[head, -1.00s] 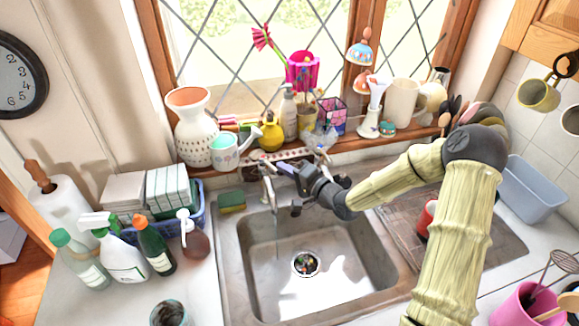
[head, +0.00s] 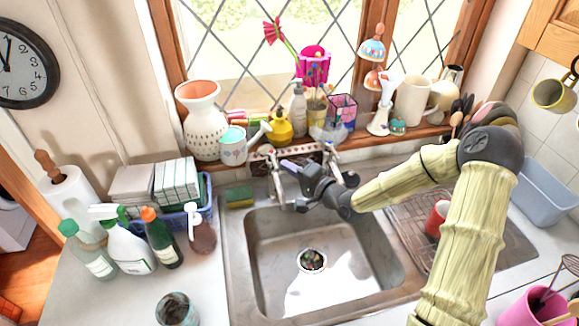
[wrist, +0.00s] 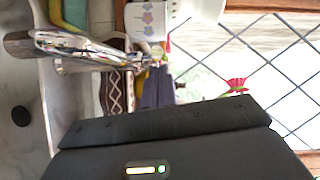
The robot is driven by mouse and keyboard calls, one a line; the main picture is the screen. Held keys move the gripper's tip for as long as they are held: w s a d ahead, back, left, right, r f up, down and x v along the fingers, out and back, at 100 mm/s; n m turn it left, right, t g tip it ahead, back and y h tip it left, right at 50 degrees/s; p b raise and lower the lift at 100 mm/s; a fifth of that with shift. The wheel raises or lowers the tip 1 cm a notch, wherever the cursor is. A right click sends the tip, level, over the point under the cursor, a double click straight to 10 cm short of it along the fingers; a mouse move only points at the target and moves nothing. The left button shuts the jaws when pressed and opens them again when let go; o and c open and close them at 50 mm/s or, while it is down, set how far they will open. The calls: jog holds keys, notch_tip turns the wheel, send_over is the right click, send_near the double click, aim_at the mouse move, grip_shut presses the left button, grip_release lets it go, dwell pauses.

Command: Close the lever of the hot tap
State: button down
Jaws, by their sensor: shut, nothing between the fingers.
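A chrome tap (head: 277,182) stands at the left of the sink's back edge, and a second tap (head: 331,160) stands to its right. Neither carries a readable hot mark. My gripper (head: 289,165) is shut and empty, reaching from the right across the back of the sink, with its fingertips close to the top of the left tap. In the wrist view the chrome tap (wrist: 75,48) lies left of my gripper's purple-grey fingers (wrist: 155,88). Its lever end is close to them; I cannot tell whether they touch. My gripper's dark body hides part of the lower wrist view.
The sink (head: 255,265) is open below. A sponge (head: 239,197) lies left of the taps. The sill behind holds a vase (head: 203,135), a small watering can (head: 234,150) and a yellow pot (head: 279,128). Spray bottles (head: 132,250) stand left; a red cup (head: 437,218) sits right.

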jog(key=b+v, duration=0.1)
jog(key=v, duration=1)
jog(key=shift+d+r+b, duration=0.15)
jog(key=shift+r+b, duration=0.05)
jog(key=shift+b, duration=0.15)
jog(key=s+d+f+n+g+h, duration=0.4)
jog(key=d+f+n+g+h, duration=0.1)
jog(key=f+h, duration=0.35)
jog(key=s+d+r+g+h, duration=0.2)
jog(key=s+r, duration=0.1)
jog(key=s, duration=0.3)
jog(key=s+d+r+n+g+h, duration=0.1)
jog(key=s+d+r+g+h, duration=0.1)
jog(key=s, duration=0.4)
jog(key=shift+s+d+r, duration=0.3)
jog(key=shift+d+r, duration=0.25)
jog(key=shift+r, duration=0.4)
jog(key=shift+s+d+h, duration=0.1)
jog(key=shift+h, duration=0.15)
